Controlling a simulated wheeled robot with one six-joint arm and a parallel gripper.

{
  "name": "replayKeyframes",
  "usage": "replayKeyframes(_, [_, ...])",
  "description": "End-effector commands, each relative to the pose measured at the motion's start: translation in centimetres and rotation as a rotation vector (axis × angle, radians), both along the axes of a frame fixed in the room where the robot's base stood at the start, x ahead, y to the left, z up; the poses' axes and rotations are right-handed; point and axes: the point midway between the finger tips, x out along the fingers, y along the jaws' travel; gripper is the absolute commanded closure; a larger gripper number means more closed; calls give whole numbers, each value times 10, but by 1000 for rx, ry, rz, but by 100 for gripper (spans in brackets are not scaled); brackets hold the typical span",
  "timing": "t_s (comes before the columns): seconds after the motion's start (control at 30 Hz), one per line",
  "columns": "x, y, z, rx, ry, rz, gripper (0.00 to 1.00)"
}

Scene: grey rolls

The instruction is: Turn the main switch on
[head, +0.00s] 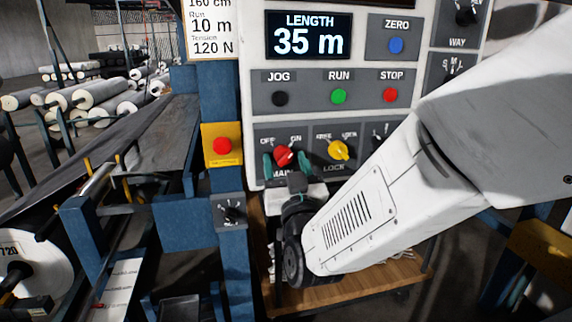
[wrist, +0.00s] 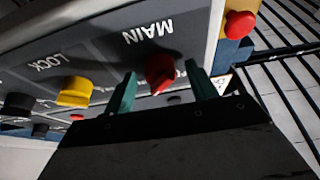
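The main switch (head: 284,155) is a red knob above the label MAIN, with OFF printed at its upper left and ON at its upper right. Which mark it points to I cannot tell for sure. It also shows in the wrist view (wrist: 160,72), upside down. My gripper (head: 286,162) is in front of it, with a teal finger on each side of the knob. In the wrist view my gripper (wrist: 162,88) is open, with a gap between the knob and each finger. I see no contact.
A yellow LOCK knob (head: 338,150) sits just right of the main switch. Above are the black JOG (head: 280,98), green RUN (head: 338,96) and red STOP (head: 390,95) buttons. A red emergency button (head: 222,146) on a yellow plate stands left. A wooden shelf (head: 350,287) lies below.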

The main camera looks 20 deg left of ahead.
Motion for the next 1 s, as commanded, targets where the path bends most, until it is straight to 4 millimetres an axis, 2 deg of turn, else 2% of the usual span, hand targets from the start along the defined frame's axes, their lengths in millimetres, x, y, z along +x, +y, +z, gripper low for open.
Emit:
replayKeyframes(0.3, [-3,-1,-1,0,0,0,44])
replayKeyframes(0.7, [-51,-30,-25,-1,1,1,44])
replayKeyframes(1.0, [-62,-37,-30,1,-1,0,44])
